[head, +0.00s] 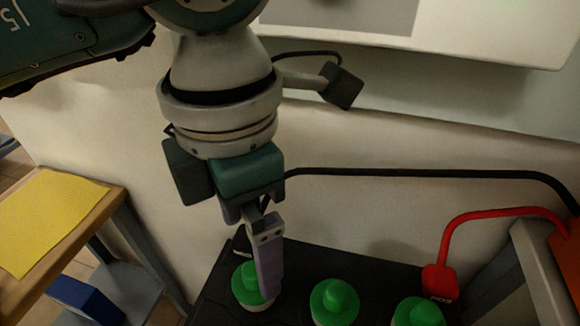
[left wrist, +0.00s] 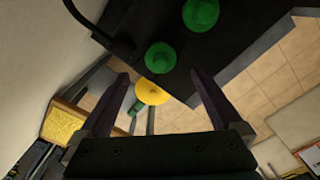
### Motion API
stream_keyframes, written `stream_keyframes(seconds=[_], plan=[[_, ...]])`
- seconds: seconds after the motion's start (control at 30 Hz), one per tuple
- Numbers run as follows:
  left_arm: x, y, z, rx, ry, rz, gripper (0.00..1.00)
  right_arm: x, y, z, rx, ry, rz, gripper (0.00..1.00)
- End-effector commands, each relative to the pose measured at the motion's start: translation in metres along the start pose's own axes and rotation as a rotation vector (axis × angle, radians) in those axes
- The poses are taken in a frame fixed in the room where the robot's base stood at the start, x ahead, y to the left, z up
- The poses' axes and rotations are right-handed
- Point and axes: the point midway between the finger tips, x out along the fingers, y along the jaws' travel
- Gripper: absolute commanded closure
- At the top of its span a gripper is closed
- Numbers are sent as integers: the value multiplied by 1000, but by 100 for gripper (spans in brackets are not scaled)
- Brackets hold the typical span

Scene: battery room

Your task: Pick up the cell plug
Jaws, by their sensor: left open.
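Three green knobbed plugs sit in a row on the black battery top (head: 215,303): a left one (head: 248,288), a middle one (head: 335,302) and a right one (head: 418,313). My left gripper (head: 264,284) points down in front of the left plug and partly covers it. In the left wrist view its two fingers (left wrist: 158,76) are apart. Between and just beyond them is a yellow round piece (left wrist: 152,92) with a small green part (left wrist: 140,108) beside it. Two green plugs (left wrist: 160,56) lie further up on the battery. My right gripper is not in view.
A red clamp (head: 439,282) with a red cable stands at the battery's right; a black cable (head: 420,172) runs behind. A pale wall (head: 100,130) is close behind. At left is a wooden table (head: 105,207) with a yellow sheet (head: 50,217), and a blue box (head: 85,300) below.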

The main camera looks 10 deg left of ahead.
Motion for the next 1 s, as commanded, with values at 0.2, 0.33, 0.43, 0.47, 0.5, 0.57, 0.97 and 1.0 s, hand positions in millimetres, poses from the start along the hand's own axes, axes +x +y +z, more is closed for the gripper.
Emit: stream_keyframes(seconds=[0.2, 0.33, 0.43, 0.47, 0.5, 0.57, 0.97, 1.0], plan=[[22, -2, -1, -1, 2, -2, 0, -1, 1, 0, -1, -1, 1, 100], [44, -3, -2, 0, 2, -4, 0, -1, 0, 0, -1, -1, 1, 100], [56, -3, -1, 0, 0, -3, 0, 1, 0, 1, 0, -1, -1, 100], [58, -3, -1, 1, -1, -3, 0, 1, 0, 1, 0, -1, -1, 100], [60, -2, -1, 1, -2, -2, 0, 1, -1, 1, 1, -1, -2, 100], [61, -2, 0, 1, -3, -2, 0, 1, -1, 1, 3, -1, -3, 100], [61, -2, 0, 2, -3, -2, 27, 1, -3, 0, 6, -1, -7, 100], [61, -2, 0, 2, -3, -2, 31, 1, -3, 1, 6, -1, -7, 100]])
